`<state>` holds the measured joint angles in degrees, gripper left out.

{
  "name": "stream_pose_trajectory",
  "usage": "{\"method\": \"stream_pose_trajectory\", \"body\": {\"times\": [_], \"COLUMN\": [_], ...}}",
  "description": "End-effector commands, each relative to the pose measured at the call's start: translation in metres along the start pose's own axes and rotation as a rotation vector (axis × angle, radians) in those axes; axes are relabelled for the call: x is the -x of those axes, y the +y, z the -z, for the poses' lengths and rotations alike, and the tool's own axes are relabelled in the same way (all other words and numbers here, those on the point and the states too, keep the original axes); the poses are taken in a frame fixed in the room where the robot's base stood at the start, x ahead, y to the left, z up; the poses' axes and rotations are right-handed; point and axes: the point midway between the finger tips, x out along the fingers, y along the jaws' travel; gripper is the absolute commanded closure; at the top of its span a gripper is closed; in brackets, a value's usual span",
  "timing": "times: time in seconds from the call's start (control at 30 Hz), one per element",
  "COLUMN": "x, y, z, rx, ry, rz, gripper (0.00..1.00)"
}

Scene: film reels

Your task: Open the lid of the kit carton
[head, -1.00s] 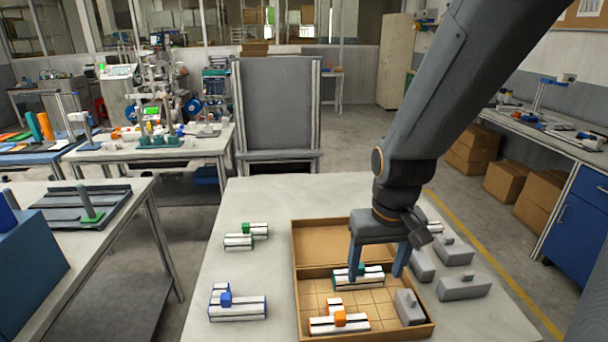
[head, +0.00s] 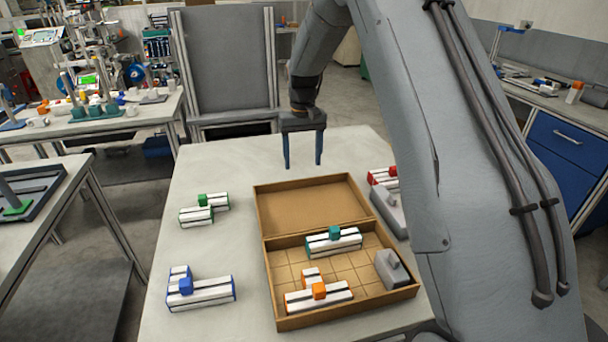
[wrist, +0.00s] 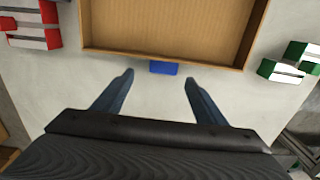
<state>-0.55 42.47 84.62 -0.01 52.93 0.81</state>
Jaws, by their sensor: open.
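The kit carton (head: 276,322) is a brown box on the pale table. Its lid (head: 310,207) is folded back at the far side, with its inner face up, so the carton stands open. The lid also shows at the top of the wrist view (wrist: 170,28), with a blue tab (wrist: 163,69) on its edge. My gripper (head: 303,165) is open and empty beyond the lid's far edge. In the wrist view its fingers (wrist: 159,77) are spread to either side of the tab, apart from the lid. Whether they are at the lid's height is hard to tell.
Inside the carton are a teal-topped part (head: 333,243), an orange-topped part (head: 318,296) and a grey block (head: 392,269). Green (head: 203,210) and blue (head: 200,290) parts lie left; a red one (head: 382,177) lies right. My arm hides the table's right side.

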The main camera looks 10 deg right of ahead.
Motion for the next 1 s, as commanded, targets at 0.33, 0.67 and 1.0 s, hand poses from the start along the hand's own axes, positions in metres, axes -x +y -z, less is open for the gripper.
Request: {"method": "stream_pose_trajectory", "body": {"times": [0.33,0.67,1.0], "x": [-0.05,-0.064,-0.064], "y": [-0.006,-0.004,-0.004], "z": [-0.002,-0.001,-0.001], "rx": [0.008,0.006,0.005], "ry": [-0.002,0.001,0.001], "rz": [0.0,0.0,0.0], "gripper": [0.34,0.34,0.72]}}
